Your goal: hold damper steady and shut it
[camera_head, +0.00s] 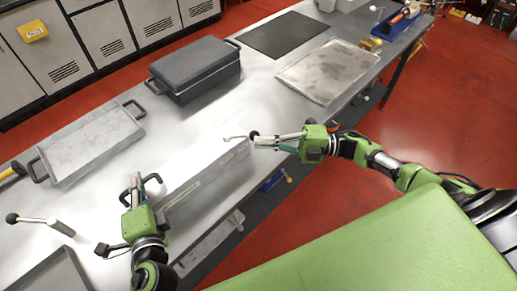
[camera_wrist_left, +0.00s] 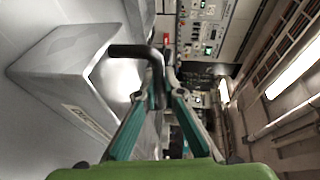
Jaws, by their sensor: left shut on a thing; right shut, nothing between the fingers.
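The damper (camera_head: 208,180) is a long grey metal box at the near edge of the bench. My left gripper (camera_head: 143,184) is at its left end, shut on the dark bent handle; the left wrist view shows this handle (camera_wrist_left: 128,50) between the fingers (camera_wrist_left: 158,92) and the damper's grey body (camera_wrist_left: 75,70) beside it. At the damper's right end a thin lever (camera_head: 236,137) ends in a black knob (camera_head: 254,135). My right gripper (camera_head: 256,140) is shut and empty with its tips right at the knob; whether they touch it I cannot tell.
A shallow grey tray with handles (camera_head: 92,145) and a dark lidded case (camera_head: 197,68) stand behind. A loose lever with a black knob (camera_head: 40,222) lies at left. A black mat (camera_head: 283,35) and a metal plate (camera_head: 328,70) lie farther right on the bench.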

